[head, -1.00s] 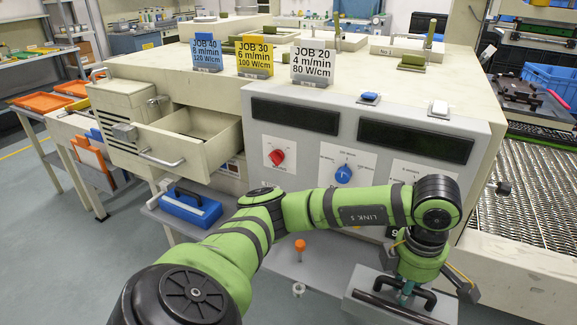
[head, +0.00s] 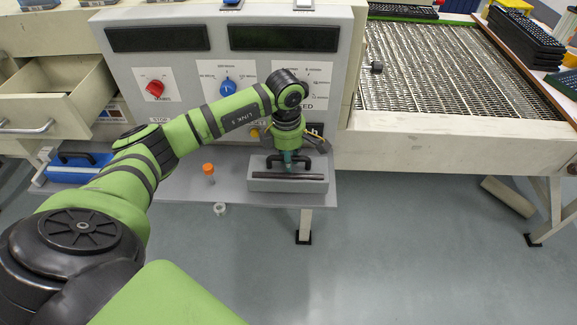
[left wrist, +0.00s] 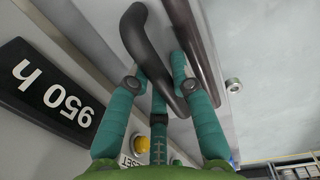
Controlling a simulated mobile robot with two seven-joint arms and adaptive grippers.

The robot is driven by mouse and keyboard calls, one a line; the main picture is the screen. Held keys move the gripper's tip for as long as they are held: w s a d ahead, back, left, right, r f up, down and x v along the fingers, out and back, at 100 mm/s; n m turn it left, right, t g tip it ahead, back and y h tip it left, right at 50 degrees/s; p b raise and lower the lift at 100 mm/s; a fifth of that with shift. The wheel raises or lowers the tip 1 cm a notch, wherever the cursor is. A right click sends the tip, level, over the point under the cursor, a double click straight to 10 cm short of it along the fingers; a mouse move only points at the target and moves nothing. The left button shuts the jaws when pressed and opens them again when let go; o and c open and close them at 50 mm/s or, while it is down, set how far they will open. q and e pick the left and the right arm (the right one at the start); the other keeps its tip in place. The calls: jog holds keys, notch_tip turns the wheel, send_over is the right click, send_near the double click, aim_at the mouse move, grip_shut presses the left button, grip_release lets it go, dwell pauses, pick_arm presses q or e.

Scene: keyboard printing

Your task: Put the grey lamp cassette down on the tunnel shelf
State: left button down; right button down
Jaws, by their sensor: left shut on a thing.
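The grey lamp cassette (head: 288,186), a box with a black arched handle and a dark strip, is level at the right end of the grey tunnel shelf (head: 185,190) in the head view. I cannot tell whether its underside touches the shelf. My left gripper (head: 290,166) is above it, shut on the handle. In the left wrist view, the teal fingers (left wrist: 160,68) close around the black handle (left wrist: 150,50). The cassette's far side is hidden. My right gripper is not in view.
An orange-capped bottle (head: 209,172) stands on the shelf left of the cassette, with a white ring (head: 220,209) at the front edge. A blue cassette (head: 68,175) lies further left. The control panel (head: 180,75) rises behind; a mesh conveyor (head: 440,70) is at right.

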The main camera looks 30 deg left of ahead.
pick_arm(q)
notch_tip(320, 180, down, 3)
jog(key=shift+p, duration=0.45)
jog(key=shift+f, duration=0.35)
jog(key=shift+f, duration=0.1)
jog(key=c, duration=1.1)
grip_release()
jog(key=shift+f, duration=0.1)
jog(key=shift+s, duration=0.1)
